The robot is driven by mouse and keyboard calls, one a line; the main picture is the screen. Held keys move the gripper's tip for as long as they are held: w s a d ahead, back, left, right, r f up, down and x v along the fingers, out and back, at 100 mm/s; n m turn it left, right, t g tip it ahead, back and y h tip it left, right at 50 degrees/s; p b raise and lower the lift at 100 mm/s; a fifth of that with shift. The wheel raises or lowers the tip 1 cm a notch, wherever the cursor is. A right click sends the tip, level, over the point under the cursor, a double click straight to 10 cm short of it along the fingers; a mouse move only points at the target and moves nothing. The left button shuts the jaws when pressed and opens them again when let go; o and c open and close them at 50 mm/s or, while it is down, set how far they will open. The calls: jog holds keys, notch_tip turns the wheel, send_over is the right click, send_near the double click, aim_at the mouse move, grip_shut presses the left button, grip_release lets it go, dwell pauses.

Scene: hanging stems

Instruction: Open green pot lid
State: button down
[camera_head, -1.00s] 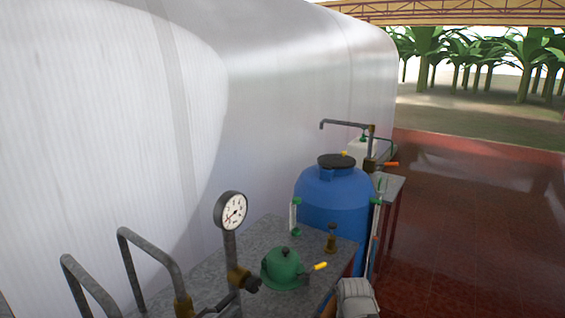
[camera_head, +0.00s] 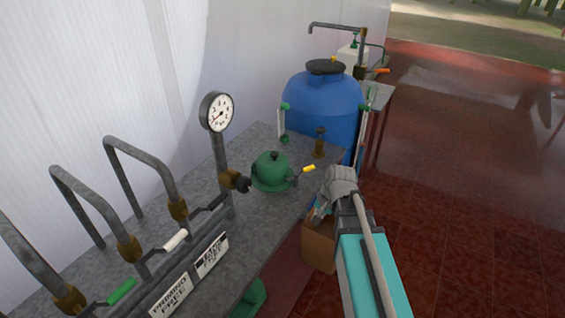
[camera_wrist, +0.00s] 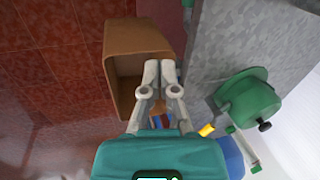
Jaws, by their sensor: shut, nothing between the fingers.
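The green pot (camera_head: 268,181) stands on the grey counter with its domed green lid (camera_head: 272,166) seated on it. A small dark knob tops the lid, and a lever with a yellow end (camera_head: 308,169) sticks out to the right. In the wrist view the green lid (camera_wrist: 252,98) is at the right, with its dark knob (camera_wrist: 264,126) pointing to the lower right. My gripper (camera_head: 322,212) is at the counter's right edge, to the right of and apart from the pot. In the wrist view my gripper (camera_wrist: 158,66) is shut and empty.
A brown open box (camera_head: 319,247) is under my gripper beside the counter (camera_head: 240,212). A pressure gauge (camera_head: 218,112) and bent pipes with valves stand left of the pot. A blue barrel (camera_head: 322,110) stands behind it. The red floor at right is clear.

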jog(key=w+a+m+t+y+b, duration=0.35)
jog(key=w+m, duration=0.65)
jog(key=w, duration=0.4)
jog(key=m+t+y+b, duration=0.3)
jog(key=m+y, duration=0.1)
jog(key=m, duration=0.7)
send_near(276, 159)
jog(key=shift+v, duration=1.65)
jog(key=shift+f, duration=0.25)
jog(key=b+x, duration=0.4)
jog(key=x, duration=0.5)
jog(key=shift+w+a+f, duration=0.15)
jog(key=shift+a+f, duration=0.05)
jog(key=shift+a, duration=0.1)
jog(key=shift+w+d+r+g+p, duration=0.1)
jog(key=shift+d+r+g+p, duration=0.05)
jog(key=shift+r+g+p, duration=0.15)
